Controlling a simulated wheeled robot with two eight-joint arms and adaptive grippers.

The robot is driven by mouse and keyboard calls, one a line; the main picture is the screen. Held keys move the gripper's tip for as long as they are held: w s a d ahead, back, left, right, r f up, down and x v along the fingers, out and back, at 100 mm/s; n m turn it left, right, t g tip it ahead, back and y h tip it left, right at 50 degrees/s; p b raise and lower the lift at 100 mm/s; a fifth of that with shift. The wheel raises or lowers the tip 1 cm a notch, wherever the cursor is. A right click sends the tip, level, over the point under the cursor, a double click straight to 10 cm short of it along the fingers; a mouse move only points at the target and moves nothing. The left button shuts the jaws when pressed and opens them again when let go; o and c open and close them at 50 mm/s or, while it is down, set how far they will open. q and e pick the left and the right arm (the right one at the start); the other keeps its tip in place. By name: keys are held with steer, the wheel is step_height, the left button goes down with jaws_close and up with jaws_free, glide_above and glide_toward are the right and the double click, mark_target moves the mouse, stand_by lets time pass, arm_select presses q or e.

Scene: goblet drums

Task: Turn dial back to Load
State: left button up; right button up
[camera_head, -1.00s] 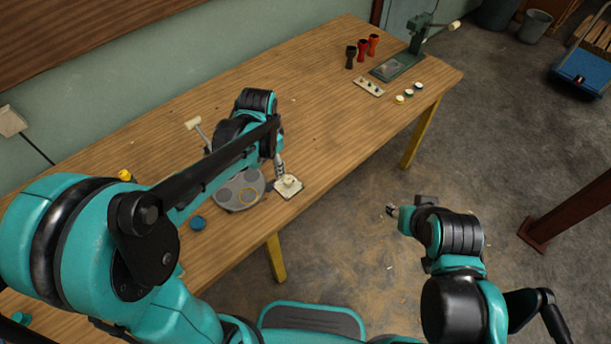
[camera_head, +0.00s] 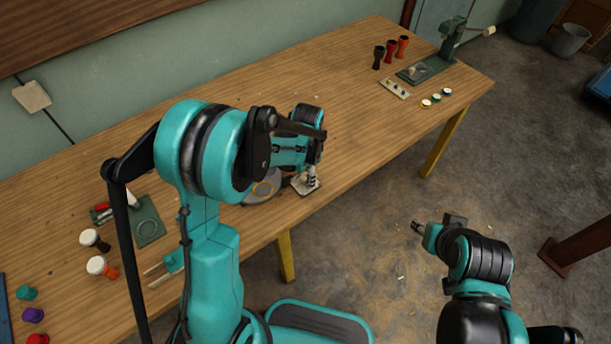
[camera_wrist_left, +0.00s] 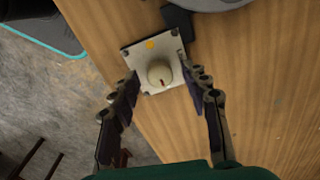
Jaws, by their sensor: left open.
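The dial is a cream round knob (camera_wrist_left: 160,74) with a dark red mark toward the bottom of the left wrist view. It sits on a white square plate (camera_wrist_left: 133,56) with dark corner screws and an orange spot (camera_wrist_left: 151,44). In the head view the plate (camera_head: 299,188) lies at the table's front edge, partly hidden by my left gripper (camera_head: 311,180). In the left wrist view my left gripper (camera_wrist_left: 160,80) is open, its fingers on either side of the knob, with no clear contact. My right gripper (camera_head: 418,227) hangs over the floor, off the table; its jaw gap is too small to judge.
A grey round disc (camera_head: 262,191) lies left of the plate, and a dark block (camera_wrist_left: 179,22) adjoins the plate. Small goblet drums (camera_head: 96,265) stand at the table's left. A green press (camera_head: 447,48) stands at the far right.

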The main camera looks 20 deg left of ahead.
arm_select(q)
jaws_close()
steer(key=shift+n, duration=0.3)
steer(key=n, duration=0.3)
steer(key=shift+n, duration=0.4)
steer(key=n, duration=0.4)
steer(key=shift+w, duration=0.1)
steer(key=n, duration=0.5)
steer(key=shift+a, duration=0.1)
steer(key=n, duration=0.4)
steer(key=shift+n, duration=0.3)
